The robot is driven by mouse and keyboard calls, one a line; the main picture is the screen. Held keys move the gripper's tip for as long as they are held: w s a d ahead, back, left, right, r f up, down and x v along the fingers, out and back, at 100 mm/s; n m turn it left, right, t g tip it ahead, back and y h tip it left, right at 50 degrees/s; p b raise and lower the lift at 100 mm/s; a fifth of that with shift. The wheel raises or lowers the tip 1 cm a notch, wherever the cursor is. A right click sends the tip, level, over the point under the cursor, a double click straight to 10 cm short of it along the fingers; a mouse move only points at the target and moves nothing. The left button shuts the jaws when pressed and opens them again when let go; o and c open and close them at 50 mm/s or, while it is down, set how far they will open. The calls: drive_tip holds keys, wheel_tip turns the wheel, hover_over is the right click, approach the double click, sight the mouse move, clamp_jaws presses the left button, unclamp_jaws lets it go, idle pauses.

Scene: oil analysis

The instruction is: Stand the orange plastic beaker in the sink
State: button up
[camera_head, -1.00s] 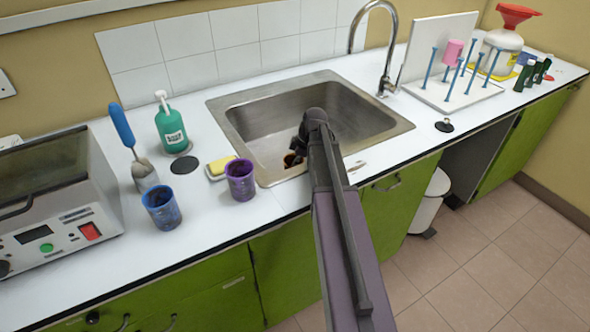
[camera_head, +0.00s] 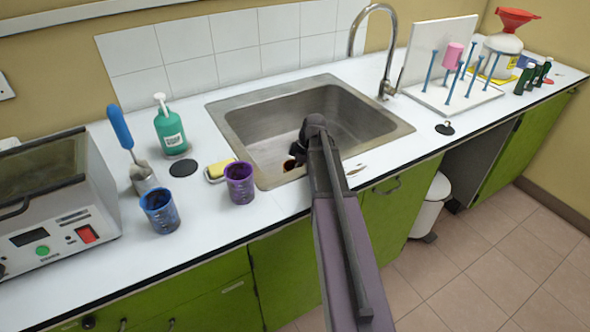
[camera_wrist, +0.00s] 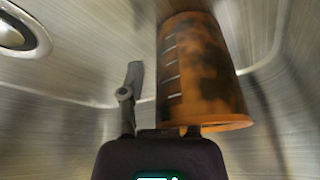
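The orange beaker (camera_wrist: 200,75), with dark stains and pale graduation marks, is inside the steel sink (camera_head: 237,140). In the wrist view its wide rim end is toward my gripper. In the head view only a small part of it (camera_head: 289,164) shows beside my arm, in the sink's near left part. My gripper (camera_wrist: 160,100) is down in the sink at the beaker. Its left finger stands apart from the beaker's side, with a gap. The other finger is mostly hidden by the beaker. I cannot tell whether the beaker's base rests flat on the sink floor.
A purple beaker (camera_head: 240,183) and a blue beaker (camera_head: 160,211) stand on the counter left of the sink. A yellow sponge (camera_head: 219,169) and a green bottle (camera_head: 171,128) are near them. The tap (camera_head: 385,60) rises behind the sink. A peg rack (camera_head: 455,95) stands right.

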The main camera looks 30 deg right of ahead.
drive_tip(key=shift+r, duration=0.15)
drive_tip(key=p+v, duration=1.1)
drive_tip(key=v, duration=0.1)
drive_tip(key=shift+p, duration=0.3)
idle(0.3)
drive_tip(key=shift+r, duration=0.1)
idle(0.7)
